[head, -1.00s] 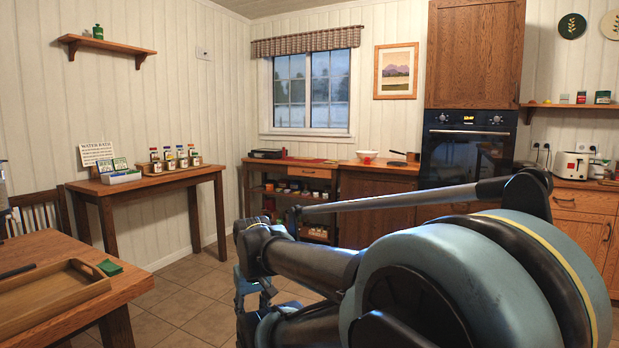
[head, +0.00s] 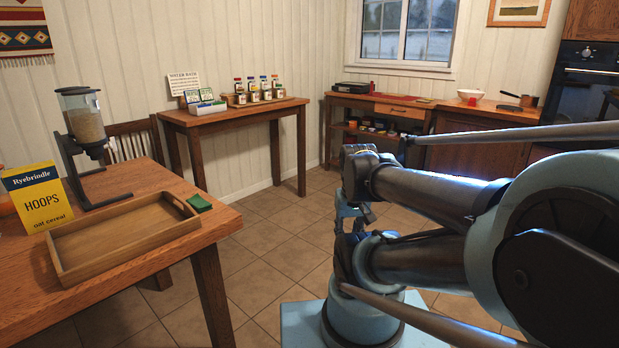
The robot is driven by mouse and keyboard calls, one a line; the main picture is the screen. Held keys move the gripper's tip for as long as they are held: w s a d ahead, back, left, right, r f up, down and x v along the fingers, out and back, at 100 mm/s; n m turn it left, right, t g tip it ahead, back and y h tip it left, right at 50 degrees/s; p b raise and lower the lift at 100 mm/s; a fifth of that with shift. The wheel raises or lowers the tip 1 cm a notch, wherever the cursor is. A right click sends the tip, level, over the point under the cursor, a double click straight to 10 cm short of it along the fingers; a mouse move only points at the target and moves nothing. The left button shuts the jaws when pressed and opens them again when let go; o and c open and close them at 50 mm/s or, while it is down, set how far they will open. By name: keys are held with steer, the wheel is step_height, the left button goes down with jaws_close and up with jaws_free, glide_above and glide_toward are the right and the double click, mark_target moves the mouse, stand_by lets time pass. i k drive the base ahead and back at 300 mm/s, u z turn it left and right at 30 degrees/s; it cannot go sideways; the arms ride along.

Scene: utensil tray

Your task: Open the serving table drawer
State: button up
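The serving table (head: 346,107) appears to be the low wooden table under the window, against the far wall. Its lighter wooden drawer front (head: 400,110) sits below the top and looks flush, so the drawer looks closed. A small handle cannot be made out clearly. My arm fills the right and lower middle of the view. Small blue and dark parts at its far end, seemingly my gripper (head: 352,212), hang well short of the serving table. My fingers cannot be made out, and whether they hold anything cannot be told.
A wooden table (head: 225,240) at the left bears a wooden tray (head: 120,236), a yellow cereal box (head: 40,197) and a dispenser (head: 84,125). A side table (head: 235,112) with spice jars stands behind. Open tiled floor (head: 290,238) lies between. A pan (head: 508,107) rests on the right counter.

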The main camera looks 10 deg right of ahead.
mark_target(410, 111)
steer(key=z, duration=0.2)
steer(key=i, duration=1.4)
steer(key=z, duration=0.35)
steer(key=i, duration=2.25)
steer(key=u, duration=0.1)
